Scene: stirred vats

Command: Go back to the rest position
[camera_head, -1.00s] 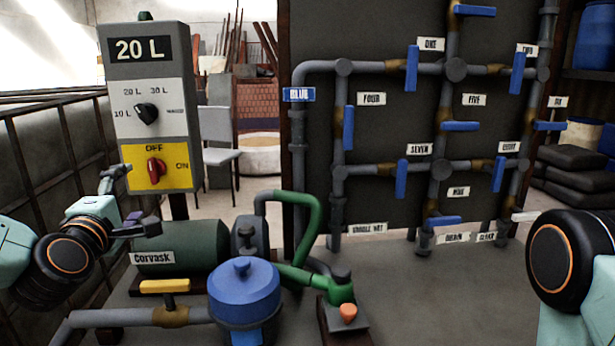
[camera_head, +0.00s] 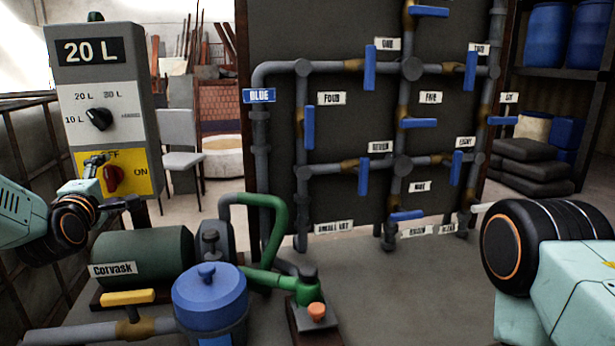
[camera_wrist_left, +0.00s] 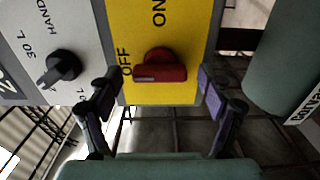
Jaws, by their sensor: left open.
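My left gripper (camera_head: 112,182) is in front of the yellow switch plate (camera_head: 142,160) of the grey control box. In the left wrist view my gripper (camera_wrist_left: 158,82) is open and empty, its fingertips on either side of the red rotary switch (camera_wrist_left: 160,66) and apart from it. The red switch (camera_head: 113,180) also shows in the head view. Its bar lies toward the OFF label. My right arm (camera_head: 570,270) comes in at the lower right, and its gripper does not show.
A green motor (camera_head: 145,255), a yellow-handled valve (camera_head: 128,298) and a blue-lidded vessel (camera_head: 208,292) stand below the box. A pipe board (camera_head: 340,130) with several blue handles stands behind. Wire fencing (camera_head: 30,135) is at the left.

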